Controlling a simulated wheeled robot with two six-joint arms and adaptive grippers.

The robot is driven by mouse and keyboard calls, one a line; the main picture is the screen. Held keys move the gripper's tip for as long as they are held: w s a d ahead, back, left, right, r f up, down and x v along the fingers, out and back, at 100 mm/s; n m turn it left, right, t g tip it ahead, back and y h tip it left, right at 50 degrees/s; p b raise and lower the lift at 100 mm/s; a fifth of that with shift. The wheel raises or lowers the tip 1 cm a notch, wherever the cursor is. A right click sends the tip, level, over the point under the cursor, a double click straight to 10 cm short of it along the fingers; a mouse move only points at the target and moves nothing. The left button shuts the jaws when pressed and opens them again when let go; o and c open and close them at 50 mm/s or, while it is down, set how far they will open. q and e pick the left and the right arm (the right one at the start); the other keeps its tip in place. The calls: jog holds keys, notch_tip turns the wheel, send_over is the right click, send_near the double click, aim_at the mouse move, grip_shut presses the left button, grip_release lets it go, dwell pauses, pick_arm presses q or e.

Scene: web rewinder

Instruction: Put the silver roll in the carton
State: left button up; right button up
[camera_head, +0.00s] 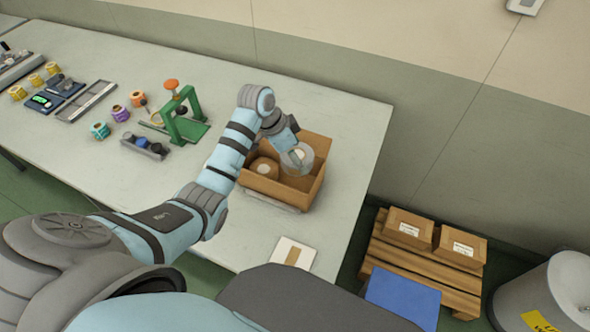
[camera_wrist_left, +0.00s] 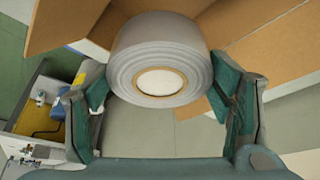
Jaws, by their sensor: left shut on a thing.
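The silver roll (camera_head: 298,159) is a wide grey roll with a pale core. My left gripper (camera_head: 291,154) is shut on it, and in the left wrist view the roll (camera_wrist_left: 160,60) sits between the two green-padded fingers. The open brown carton (camera_head: 281,194) stands on the table below it. In the head view the roll overlaps the right part of the carton's opening; I cannot tell whether it touches the bottom. A tan roll (camera_head: 265,168) lies in the carton's left part. My right gripper is not in view.
A green stand (camera_head: 185,118) and several coloured rolls stand left on the table. A white card (camera_head: 293,255) lies near the front edge. Right of the table, a pallet (camera_head: 425,262) holds small boxes. The table right of the carton is clear.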

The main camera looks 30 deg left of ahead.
pick_arm(q)
notch_tip(320, 180, down, 6)
jog(key=shift+w+f+b, duration=0.2)
jog(key=shift+w+b, duration=0.05)
jog(key=shift+b, duration=0.1)
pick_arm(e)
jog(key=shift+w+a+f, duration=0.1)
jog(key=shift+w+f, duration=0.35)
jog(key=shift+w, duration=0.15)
pick_arm(q)
jog(key=shift+f, duration=0.1)
jog(key=shift+f, duration=0.55)
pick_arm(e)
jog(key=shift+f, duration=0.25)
pick_arm(q)
jog(key=o, duration=1)
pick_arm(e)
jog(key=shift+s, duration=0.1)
pick_arm(q)
jog(key=shift+r, duration=0.15)
